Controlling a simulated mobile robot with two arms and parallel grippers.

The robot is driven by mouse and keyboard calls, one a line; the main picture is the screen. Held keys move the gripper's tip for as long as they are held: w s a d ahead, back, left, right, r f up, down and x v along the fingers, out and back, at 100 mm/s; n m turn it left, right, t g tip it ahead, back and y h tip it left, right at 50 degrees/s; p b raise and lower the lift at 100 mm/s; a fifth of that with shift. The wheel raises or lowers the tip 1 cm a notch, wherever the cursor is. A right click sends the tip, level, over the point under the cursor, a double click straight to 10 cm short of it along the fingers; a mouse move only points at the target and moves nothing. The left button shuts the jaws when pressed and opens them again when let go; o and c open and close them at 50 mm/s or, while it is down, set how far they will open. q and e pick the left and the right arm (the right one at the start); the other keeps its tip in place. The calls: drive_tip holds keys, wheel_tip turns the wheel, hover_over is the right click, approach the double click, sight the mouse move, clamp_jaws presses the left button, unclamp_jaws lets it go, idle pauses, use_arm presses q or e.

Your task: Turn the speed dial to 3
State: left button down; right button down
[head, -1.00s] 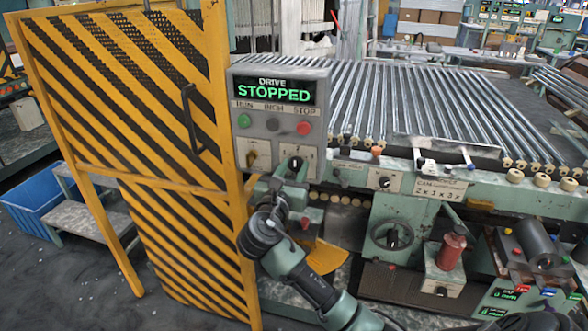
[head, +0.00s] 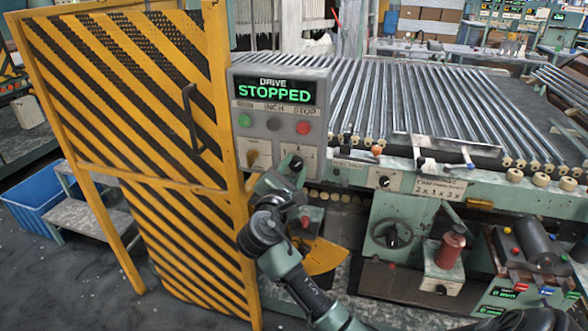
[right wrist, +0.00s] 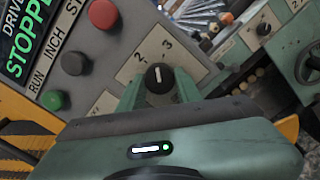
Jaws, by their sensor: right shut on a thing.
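The speed dial (head: 296,163) is a black knob on a pale plate at the lower right of the grey-green drive panel (head: 272,140). In the right wrist view the dial (right wrist: 159,77) shows a white pointer line, pointing up in the picture. The printed figures 2 and 3 show above it; the pointer's exact setting is hard to read. My right gripper (head: 285,181) reaches up to the dial from below. In the right wrist view its two green fingers (right wrist: 159,90) are shut on the dial, one on each side. My left gripper is not in view.
The drive display (head: 273,92) reads STOPPED. Green, grey and red buttons (head: 303,128) sit above the dial. A yellow-and-black striped guard (head: 130,120) stands close on the left.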

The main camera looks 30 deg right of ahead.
drive_tip(key=shift+m+b, duration=0.5)
drive_tip(key=shift+m, duration=1.5)
drive_tip(key=c, duration=1)
unclamp_jaws()
drive_tip(key=shift+o, duration=0.2)
drive_tip(key=shift+a, duration=0.1)
drive_tip(key=b+v, duration=0.1)
drive_tip(key=v, duration=0.6)
drive_tip(key=shift+s+a, duration=0.25)
